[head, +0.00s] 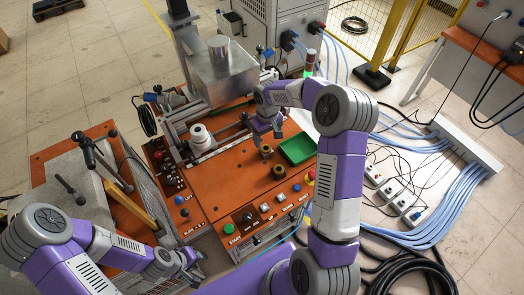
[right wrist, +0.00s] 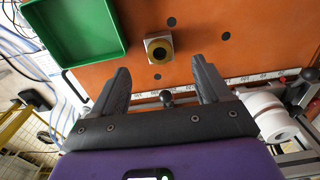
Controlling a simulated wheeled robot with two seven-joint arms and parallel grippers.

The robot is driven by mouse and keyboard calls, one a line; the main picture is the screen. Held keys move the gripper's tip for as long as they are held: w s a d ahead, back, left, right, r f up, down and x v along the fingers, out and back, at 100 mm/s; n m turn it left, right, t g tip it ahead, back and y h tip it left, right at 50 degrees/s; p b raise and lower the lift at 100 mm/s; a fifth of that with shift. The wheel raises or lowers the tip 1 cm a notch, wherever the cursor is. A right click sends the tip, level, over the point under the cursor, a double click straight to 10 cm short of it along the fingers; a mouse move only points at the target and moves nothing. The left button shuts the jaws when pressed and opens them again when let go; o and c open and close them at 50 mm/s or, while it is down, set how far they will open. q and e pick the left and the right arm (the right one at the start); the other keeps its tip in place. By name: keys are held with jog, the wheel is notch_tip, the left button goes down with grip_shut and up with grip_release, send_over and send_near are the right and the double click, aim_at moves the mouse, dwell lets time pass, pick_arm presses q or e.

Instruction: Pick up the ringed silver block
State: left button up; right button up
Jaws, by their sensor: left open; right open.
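The ringed silver block (right wrist: 158,49) shows in the right wrist view as a small pale block with a brass-coloured ring on top. It sits on the orange table top, beyond my right fingertips and roughly centred between them. In the head view two small brass-topped pieces stand left of the green tray, a farther one (head: 266,151) and a nearer one (head: 279,171); their bases are hard to make out. My right gripper (right wrist: 160,74) is open and empty; in the head view it is above the table's far part (head: 267,133). My left gripper (head: 193,264) is open at the lower left, off the table's front.
The green tray (head: 299,148) is close to the brass-topped pieces. A white cylinder (head: 199,136) and a metal rail stand at the left. A large metal box (head: 222,76) is behind. Buttons (head: 265,208) line the front edge. The table's middle is clear.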

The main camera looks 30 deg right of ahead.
aim_at(266, 148)
jog(key=shift+w+f+b, duration=0.3)
jog(key=shift+w+f, duration=0.45)
jog(key=shift+f, duration=0.3)
jog(key=shift+s+f, duration=0.2)
jog(key=shift+f, duration=0.5)
jog(key=f, duration=0.5)
jog(key=shift+s+f, duration=0.2)
jog(key=shift+f, duration=0.05)
jog(key=c, duration=1.2)
